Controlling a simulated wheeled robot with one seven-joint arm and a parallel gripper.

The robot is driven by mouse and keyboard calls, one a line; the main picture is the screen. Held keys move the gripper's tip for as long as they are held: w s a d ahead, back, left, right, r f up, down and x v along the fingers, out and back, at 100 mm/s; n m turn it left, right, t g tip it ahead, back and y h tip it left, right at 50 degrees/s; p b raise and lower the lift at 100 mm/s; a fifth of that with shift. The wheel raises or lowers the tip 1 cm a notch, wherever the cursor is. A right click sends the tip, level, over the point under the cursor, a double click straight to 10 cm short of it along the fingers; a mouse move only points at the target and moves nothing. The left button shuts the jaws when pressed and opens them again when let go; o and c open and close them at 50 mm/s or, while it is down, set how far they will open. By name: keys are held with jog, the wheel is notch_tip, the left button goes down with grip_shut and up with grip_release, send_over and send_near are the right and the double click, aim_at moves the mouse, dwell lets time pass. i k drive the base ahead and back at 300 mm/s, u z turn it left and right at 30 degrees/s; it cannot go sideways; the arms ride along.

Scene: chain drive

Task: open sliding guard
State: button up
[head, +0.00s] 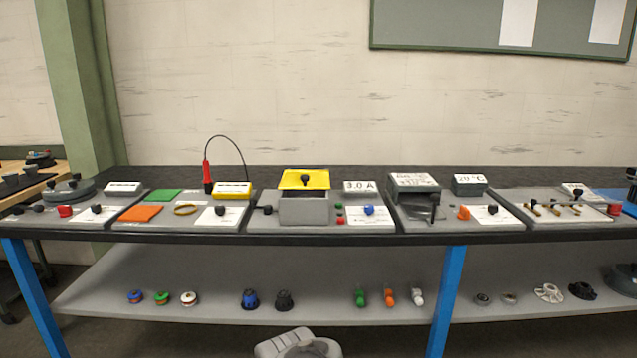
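A yellow panel with a black knob (304,180) sits at the top of a grey box (303,208) in the middle of the bench; it looks like the sliding guard. The box's front wall is plain grey, and its inside is hidden from this angle. I cannot tell how far the panel covers the box. A grey and black part, likely my own arm, shows at the bottom centre edge, well in front of the bench and apart from the panel. My gripper's fingers are not visible.
A display reading 3.0 A (360,187), red and green buttons and a blue knob (369,210) stand right of the box. A black knob (265,209) is left of it. The lower shelf (330,297) holds several small parts. The floor in front looks clear.

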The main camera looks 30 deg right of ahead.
aim_at(317, 180)
jog(key=z, duration=0.4)
jog(key=i, duration=1.4)
jog(key=u, duration=0.5)
